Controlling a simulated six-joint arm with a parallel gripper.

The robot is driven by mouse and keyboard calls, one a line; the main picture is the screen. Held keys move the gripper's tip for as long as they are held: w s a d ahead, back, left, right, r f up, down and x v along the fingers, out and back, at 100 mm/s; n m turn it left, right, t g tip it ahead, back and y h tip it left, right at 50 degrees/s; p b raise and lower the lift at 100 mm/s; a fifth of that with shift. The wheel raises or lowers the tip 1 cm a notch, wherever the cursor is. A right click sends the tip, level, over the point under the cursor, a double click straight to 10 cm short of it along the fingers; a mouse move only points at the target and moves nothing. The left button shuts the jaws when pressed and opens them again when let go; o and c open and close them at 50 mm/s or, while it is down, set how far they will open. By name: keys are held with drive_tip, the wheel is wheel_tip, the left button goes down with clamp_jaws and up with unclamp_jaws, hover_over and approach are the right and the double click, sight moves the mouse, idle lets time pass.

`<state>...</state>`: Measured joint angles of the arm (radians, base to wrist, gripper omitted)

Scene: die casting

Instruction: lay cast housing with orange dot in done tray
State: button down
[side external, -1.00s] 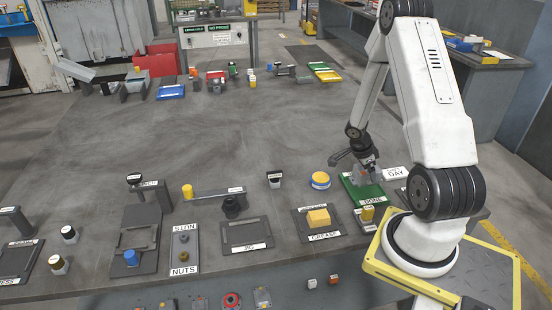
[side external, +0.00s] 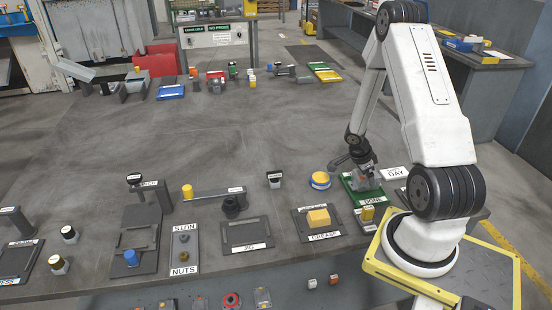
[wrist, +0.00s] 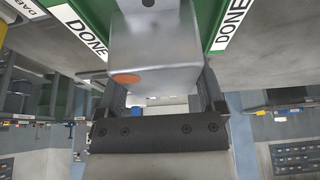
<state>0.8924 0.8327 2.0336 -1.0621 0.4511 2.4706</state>
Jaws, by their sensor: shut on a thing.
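The cast housing (wrist: 160,50) is a grey metal block with an orange dot (wrist: 126,77) on its near face. My gripper (wrist: 160,85) is shut on it, with one finger on each side. The green done tray (wrist: 205,18) lies behind and around the housing in the wrist view, with DONE labels on both sides. In the side view my gripper (side external: 362,168) and the grey housing (side external: 368,183) are over the green tray (side external: 352,190). I cannot tell whether the housing touches the tray floor.
A yellow-topped round tin (side external: 320,180) stands left of the tray. A yellow block sits on the grease pad (side external: 335,228). A small yellow-topped item (side external: 367,214) is just in front of the tray, and a white label card (side external: 396,173) is to its right.

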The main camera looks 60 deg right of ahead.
drive_tip(key=shift+f, duration=0.8)
idle(1.1)
unclamp_jaws()
drive_tip(key=shift+r, duration=0.1)
idle(0.4)
drive_tip(key=shift+r, duration=3.9)
